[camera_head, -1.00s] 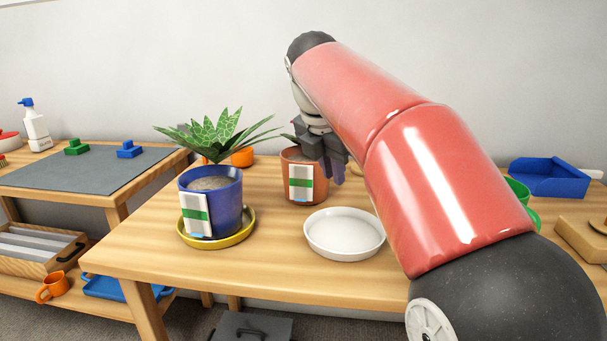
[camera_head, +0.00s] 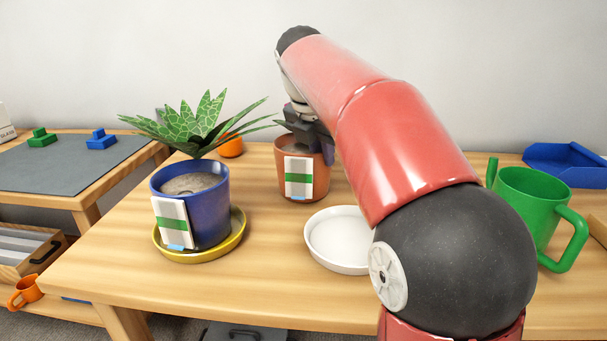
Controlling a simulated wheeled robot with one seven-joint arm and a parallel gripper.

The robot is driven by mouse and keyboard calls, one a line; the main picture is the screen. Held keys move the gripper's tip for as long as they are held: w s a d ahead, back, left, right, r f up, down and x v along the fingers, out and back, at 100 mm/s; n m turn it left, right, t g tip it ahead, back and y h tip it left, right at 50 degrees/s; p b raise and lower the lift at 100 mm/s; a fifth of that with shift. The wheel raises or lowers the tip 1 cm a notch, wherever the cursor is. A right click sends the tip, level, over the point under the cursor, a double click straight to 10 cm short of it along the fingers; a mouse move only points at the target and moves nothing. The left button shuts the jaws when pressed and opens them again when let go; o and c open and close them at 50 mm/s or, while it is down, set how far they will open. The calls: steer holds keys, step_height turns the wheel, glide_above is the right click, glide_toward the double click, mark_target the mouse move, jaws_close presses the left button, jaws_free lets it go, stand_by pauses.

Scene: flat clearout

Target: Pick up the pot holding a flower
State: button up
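A terracotta pot (camera_head: 288,163) with a white and green label stands on the wooden table. My gripper (camera_head: 312,136) is at its rim, on the far right side. My arm and gripper cover much of the pot's top, so I cannot see a flower in it. Whether the fingers are open or closed on the rim is also hidden.
A white saucer (camera_head: 336,260) lies empty in front of the terracotta pot. An orange item (camera_head: 232,148) stands behind the blue pot. A green watering can (camera_head: 530,200) and a blue tray (camera_head: 567,176) are at right. A side table with a grey mat (camera_head: 65,173) is at left.

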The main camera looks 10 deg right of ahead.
steer(key=shift+x, duration=1.45)
steer(key=shift+w+r, duration=0.1)
jaws_close()
steer(key=shift+r, duration=0.1)
